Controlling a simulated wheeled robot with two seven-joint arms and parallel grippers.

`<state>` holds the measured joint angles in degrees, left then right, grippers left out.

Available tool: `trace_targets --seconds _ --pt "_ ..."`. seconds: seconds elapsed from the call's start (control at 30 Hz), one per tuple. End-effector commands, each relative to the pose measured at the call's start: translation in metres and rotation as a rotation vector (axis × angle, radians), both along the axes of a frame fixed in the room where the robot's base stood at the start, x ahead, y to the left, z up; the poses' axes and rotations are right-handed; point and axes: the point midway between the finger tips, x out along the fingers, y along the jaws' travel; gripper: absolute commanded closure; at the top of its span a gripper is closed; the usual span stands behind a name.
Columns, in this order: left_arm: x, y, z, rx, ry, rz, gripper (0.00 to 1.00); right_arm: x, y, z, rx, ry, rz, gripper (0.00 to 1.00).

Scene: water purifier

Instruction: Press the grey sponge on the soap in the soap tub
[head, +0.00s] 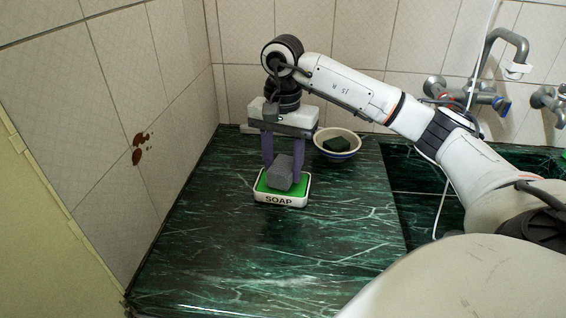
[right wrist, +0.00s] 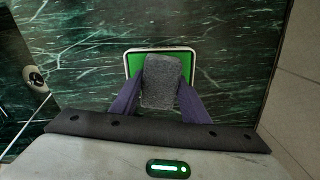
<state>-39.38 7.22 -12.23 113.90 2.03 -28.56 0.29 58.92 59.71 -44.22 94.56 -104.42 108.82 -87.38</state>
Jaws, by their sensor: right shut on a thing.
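The grey sponge (head: 281,172) is held between the purple fingers of my right gripper (head: 284,168), which points down. The gripper is shut on the sponge. The sponge is over the soap tub (head: 280,200), a white tub lettered SOAP, with green soap (head: 301,186) inside. The sponge's lower end appears at the soap's surface, but I cannot tell whether it touches. In the right wrist view the sponge (right wrist: 161,82) is between the two fingers and covers the middle of the green soap (right wrist: 134,64). My left gripper is not in view.
A cream bowl (head: 354,154) with a dark green thing inside stands behind and right of the tub. A tap (head: 505,45) is at the back right, by the sink. Brown stains (head: 138,150) mark the left wall. The front counter (head: 270,260) is clear.

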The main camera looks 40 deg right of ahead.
Motion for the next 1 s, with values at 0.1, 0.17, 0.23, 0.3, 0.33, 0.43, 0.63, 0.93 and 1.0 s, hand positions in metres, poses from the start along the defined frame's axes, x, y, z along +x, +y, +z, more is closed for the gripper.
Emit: trace_targets --seconds 0.1,0.17,0.23,0.3,0.33,0.43,0.63,0.93,1.0 --pt "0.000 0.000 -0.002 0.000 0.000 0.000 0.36 0.000 0.000 -0.002 0.000 0.001 0.000 0.77" --pt "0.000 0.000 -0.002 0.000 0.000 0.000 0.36 0.000 0.000 -0.003 0.000 0.001 0.000 0.77" --pt "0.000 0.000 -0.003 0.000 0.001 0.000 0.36 0.000 0.000 -0.004 0.000 0.001 0.000 0.77" --pt "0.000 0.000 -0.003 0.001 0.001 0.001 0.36 0.000 0.000 -0.005 0.000 0.001 0.000 0.77" --pt "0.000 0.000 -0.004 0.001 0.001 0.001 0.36 0.000 0.000 -0.005 0.000 0.001 0.000 0.77" --pt "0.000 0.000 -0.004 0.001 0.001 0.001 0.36 0.000 0.000 -0.006 0.000 0.001 0.000 0.77" --pt "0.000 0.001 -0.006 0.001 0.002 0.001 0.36 0.000 0.000 -0.009 0.000 0.001 0.000 0.77" --pt "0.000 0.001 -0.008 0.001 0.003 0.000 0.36 0.000 0.000 -0.011 0.000 0.000 0.000 0.77" --pt "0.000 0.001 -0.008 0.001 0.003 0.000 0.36 0.000 0.000 -0.011 0.000 0.000 0.000 0.77"
